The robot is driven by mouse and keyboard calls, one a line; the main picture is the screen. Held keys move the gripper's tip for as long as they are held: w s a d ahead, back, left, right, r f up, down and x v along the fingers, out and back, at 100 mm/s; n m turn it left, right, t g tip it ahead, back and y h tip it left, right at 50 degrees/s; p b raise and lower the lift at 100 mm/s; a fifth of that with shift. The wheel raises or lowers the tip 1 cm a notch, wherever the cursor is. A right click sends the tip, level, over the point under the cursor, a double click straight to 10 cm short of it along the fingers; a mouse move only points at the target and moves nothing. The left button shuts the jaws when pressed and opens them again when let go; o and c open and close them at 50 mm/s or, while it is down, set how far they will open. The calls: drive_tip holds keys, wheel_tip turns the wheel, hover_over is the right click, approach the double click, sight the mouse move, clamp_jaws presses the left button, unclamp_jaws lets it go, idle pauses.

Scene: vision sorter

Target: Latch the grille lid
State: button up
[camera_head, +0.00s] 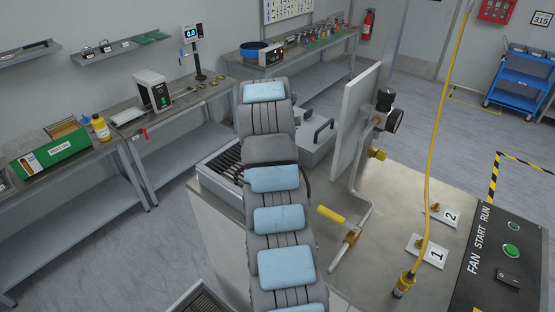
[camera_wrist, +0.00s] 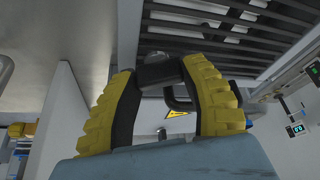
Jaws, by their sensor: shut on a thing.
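The grille lid (camera_head: 228,162) has dark slats in a light grey frame and lies on the bench left of my arm, partly covered by the arm. In the wrist view the dark slatted grille (camera_wrist: 235,28) fills the top. My gripper (camera_wrist: 160,73) shows its two yellow ribbed fingers closed around a dark handle-like piece (camera_wrist: 158,71) just beside the grille. A dark bent bar (camera_wrist: 179,103) shows between the fingers. The arm hides my gripper in the head view. I cannot tell whether a latch is engaged.
A grey housing with black handles (camera_head: 318,135) stands right of my arm. An upright pale panel (camera_head: 355,118), a yellow-handled valve (camera_head: 331,214) and a yellow hose (camera_head: 432,150) stand further right. A control panel (camera_head: 505,255) is at the bench's right. Side benches line the walls.

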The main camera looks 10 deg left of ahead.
drive_tip(key=shift+f+n+y+b, duration=0.1)
drive_tip(key=shift+n+y+b, duration=0.2)
drive_tip(key=shift+n+b, duration=0.3)
drive_tip(key=shift+n, duration=0.3)
drive_tip(key=o, duration=1.2)
drive_tip(key=v, duration=0.5)
drive_tip(key=shift+d+r, duration=0.1)
drive_tip(key=shift+r, duration=0.35)
drive_tip(key=v, duration=0.6)
drive_tip(key=shift+s, duration=0.15)
drive_tip(key=shift+r, duration=0.1)
